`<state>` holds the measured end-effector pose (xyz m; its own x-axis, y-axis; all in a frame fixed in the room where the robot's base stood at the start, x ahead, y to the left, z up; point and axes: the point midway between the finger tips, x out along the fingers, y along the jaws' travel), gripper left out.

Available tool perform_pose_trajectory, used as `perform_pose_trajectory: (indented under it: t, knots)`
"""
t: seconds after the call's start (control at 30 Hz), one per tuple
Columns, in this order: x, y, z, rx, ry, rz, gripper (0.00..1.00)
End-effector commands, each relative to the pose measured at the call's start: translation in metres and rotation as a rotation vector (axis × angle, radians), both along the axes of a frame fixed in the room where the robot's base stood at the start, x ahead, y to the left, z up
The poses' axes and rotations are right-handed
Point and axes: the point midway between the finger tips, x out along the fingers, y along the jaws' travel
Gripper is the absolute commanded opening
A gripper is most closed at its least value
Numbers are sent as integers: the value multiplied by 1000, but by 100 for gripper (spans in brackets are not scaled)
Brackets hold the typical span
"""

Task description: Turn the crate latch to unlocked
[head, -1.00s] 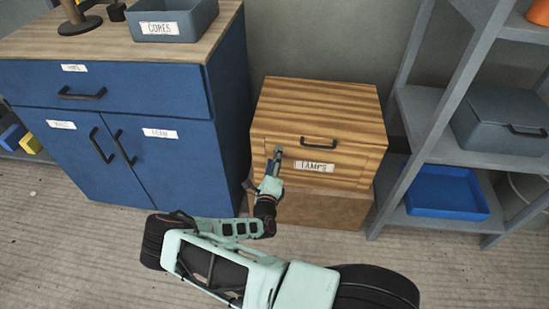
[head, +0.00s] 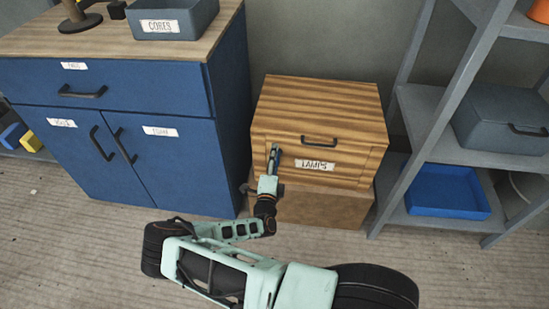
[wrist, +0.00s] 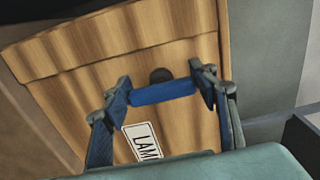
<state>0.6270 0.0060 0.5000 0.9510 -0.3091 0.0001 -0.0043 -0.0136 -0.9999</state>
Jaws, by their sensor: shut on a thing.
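The wooden crate (head: 330,105) labelled LAMPS sits on a brown box between the blue cabinet and the grey shelf. Its front panel is closed, with a black handle (head: 319,141) near the top. My gripper (head: 274,155) is at the left part of the crate front, beside the label. In the wrist view my gripper (wrist: 160,86) is shut on a blue bar, the latch (wrist: 163,91), with one fingertip at each end. A dark round knob (wrist: 160,75) shows just behind the bar. In the head view the fingers hide most of the latch.
The blue cabinet (head: 170,165) stands close on the left, with a grey bin (head: 172,20) labelled CORES on top. The grey shelf (head: 425,125) on the right holds a blue tray (head: 445,192) and a grey case. Open floor lies in front.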

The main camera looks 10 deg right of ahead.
Motion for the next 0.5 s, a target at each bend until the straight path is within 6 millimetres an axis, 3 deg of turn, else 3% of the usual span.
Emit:
perform_pose_trajectory:
  t: [0.2,0.23,0.37,0.5]
  knots:
    - [-1,-3,-1,-4,4,-4,30]
    - [-1,-3,-1,-4,4,-4,57]
    - [-1,-2,-1,-3,3,-3,72]
    - [-1,-1,0,-2,2,-2,72]
